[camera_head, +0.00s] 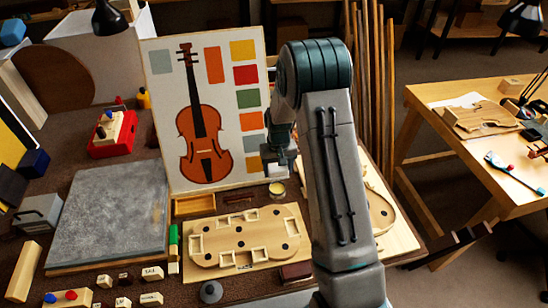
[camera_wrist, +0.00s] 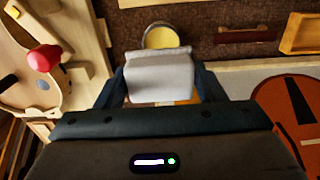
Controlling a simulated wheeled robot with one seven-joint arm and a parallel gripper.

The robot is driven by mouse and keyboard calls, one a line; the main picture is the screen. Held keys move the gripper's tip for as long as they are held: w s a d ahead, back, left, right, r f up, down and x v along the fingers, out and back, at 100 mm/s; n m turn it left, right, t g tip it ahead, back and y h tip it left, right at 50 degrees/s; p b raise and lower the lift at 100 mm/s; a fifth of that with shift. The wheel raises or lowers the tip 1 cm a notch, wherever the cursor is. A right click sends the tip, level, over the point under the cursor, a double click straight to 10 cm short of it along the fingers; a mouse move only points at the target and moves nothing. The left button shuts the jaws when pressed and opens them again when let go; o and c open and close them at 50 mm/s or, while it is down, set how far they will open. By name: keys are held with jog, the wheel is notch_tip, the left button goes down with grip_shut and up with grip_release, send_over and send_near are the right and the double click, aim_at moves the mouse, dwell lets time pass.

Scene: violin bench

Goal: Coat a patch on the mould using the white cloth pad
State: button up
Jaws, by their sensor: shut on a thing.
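My gripper (camera_wrist: 161,88) is shut on the white cloth pad (camera_wrist: 160,72), which sits between the two fingers in the wrist view. In the head view my gripper (camera_head: 278,160) is in front of the violin poster's lower right corner, and the pad (camera_head: 275,171) shows as a small pale piece under it. The mould (camera_head: 245,240) is a light wooden plate with a violin-shaped outline, cut-out notches and dark holes, lying flat on the bench. A small round tin with yellow contents (camera_head: 277,189) stands behind the mould, just below the pad; it also shows beyond the pad in the wrist view (camera_wrist: 160,37).
The violin poster (camera_head: 207,110) stands upright behind the mould. A shallow wooden tray (camera_head: 194,205) and a dark red-brown bar (camera_head: 239,198) lie near the tin. A grey slab (camera_head: 110,215) is at left. Small labelled blocks (camera_head: 152,273) lie at front left.

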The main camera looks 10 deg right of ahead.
jog(key=shift+s+a+f+b, duration=0.15)
jog(key=shift+f+b, duration=0.45)
jog(key=shift+f, duration=0.4)
jog(key=shift+f+b, duration=0.95)
jog(key=shift+f, duration=1)
jog(key=shift+f+b, duration=0.55)
jog(key=shift+b, duration=0.1)
dwell(0.3)
jog(key=shift+r, duration=0.15)
jog(key=shift+r+p, duration=1.7)
jog(key=shift+r, duration=1.7)
